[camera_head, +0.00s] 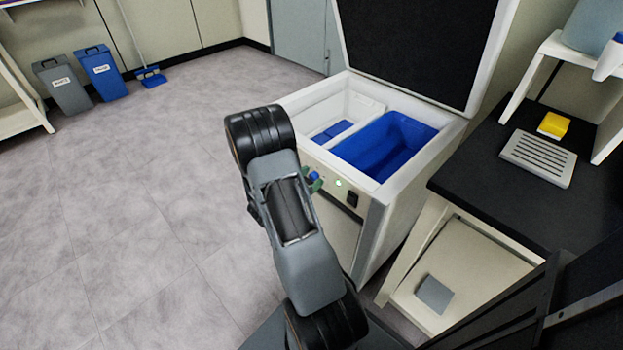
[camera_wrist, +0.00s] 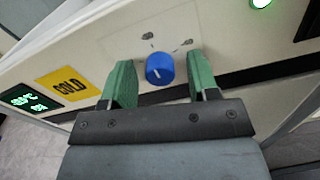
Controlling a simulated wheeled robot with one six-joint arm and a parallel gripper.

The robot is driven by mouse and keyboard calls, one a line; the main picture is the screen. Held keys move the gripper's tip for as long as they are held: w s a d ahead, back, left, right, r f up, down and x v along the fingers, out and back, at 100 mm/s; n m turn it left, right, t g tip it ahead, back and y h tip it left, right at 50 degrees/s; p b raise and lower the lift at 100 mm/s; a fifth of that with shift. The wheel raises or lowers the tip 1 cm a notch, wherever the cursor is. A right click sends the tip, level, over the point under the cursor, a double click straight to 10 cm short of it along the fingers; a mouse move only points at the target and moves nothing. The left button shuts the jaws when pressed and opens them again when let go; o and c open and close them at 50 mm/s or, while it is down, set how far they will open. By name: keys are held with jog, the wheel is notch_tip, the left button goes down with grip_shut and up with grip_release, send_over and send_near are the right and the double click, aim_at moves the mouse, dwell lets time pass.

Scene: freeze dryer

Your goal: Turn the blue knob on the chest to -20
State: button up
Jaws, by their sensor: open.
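The blue knob (camera_wrist: 160,69) is on the front panel of the white chest (camera_wrist: 75,60), with a white pointer line on its face. My gripper (camera_wrist: 162,80) has green fingers, open, one on each side of the knob with gaps between. In the head view the knob (camera_head: 315,175) is small, beside the green fingers of my gripper (camera_head: 314,183). The chest (camera_head: 383,208) stands with its lid raised. Marks sit on the panel above the knob, too blurred to read.
A yellow COLD label (camera_wrist: 68,84) and a green-lit display (camera_wrist: 28,99) are left of the knob. A green light (camera_wrist: 261,3) is at upper right. A black-topped table (camera_head: 480,190) stands right of the chest.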

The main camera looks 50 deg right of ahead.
jog(key=shift+d, duration=0.2)
jog(key=shift+c, duration=0.4)
jog(key=c, duration=0.8)
jog(key=shift+d, duration=0.15)
jog(key=shift+c, duration=0.3)
